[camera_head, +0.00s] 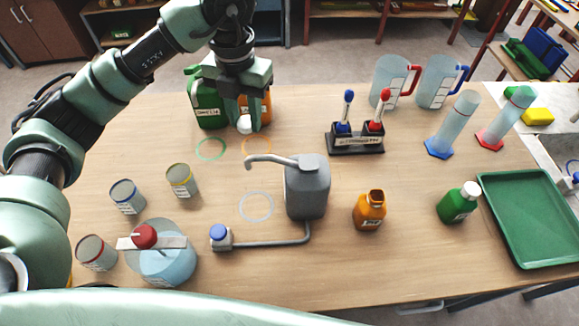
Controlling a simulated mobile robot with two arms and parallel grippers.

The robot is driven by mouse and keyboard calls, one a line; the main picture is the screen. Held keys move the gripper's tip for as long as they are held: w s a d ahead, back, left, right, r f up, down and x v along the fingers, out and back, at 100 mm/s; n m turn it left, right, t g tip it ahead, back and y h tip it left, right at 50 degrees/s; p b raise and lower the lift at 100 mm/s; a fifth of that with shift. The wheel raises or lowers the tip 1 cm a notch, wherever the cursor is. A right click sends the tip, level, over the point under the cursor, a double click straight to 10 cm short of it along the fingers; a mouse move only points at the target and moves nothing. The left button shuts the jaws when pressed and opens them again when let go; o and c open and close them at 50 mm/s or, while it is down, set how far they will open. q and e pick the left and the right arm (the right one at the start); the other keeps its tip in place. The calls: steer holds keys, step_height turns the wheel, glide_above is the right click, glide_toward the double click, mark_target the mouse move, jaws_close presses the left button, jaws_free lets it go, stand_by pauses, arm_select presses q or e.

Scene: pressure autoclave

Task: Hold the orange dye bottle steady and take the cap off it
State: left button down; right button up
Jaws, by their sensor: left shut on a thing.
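A small orange bottle (369,211) stands upright on the table right of centre, its dark mouth open with no cap on it. My left gripper (247,123) is well to the left of it and farther back, pointing down, shut on a small white cap (244,125). The cap is just behind an orange ring (256,146) marked on the table; I cannot tell its exact height. A larger orange container (267,107) stands behind the gripper, partly hidden by the fingers. My right gripper is not in view.
A green container (207,103) stands left of the gripper. A white-capped green bottle (458,203) and green tray (487,181) are at right.

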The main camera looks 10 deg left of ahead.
mark_target(256, 182)
arm_select(q)
step_height(256, 182, down, 20)
steer(key=p, duration=0.4)
steer(key=shift+s+r, duration=0.1)
steer(key=shift+r, duration=0.1)
steer(key=shift+f, duration=0.4)
steer(key=shift+f, duration=0.15)
steer(key=c, duration=1.1)
jaws_free()
steer(key=shift+o, duration=0.2)
